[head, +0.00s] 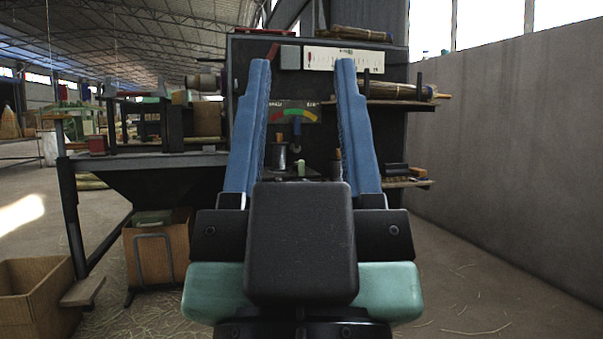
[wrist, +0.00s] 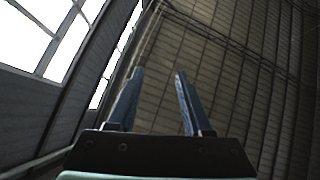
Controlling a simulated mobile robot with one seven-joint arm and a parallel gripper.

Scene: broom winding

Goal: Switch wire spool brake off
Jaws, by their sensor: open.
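My gripper (head: 302,65) points away from me toward the dark machine (head: 395,140), with its two blue fingers wide apart and nothing between them. In the wrist view my gripper (wrist: 160,72) points up at the roof and wall, and no machine part shows there. Between the fingers in the head view is a coloured arc dial (head: 294,113) in red, yellow and green. Below it stand a small metal cylinder (head: 280,157), possibly the wire spool, and a small upright with a brown top (head: 337,158). I cannot tell which part is the brake; my gripper hides the lower middle.
A workbench (head: 160,160) with parts on it stands at the left. Brooms (head: 385,91) lie on a right shelf. A grey wall (head: 510,150) bounds the right; floor there is mostly clear.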

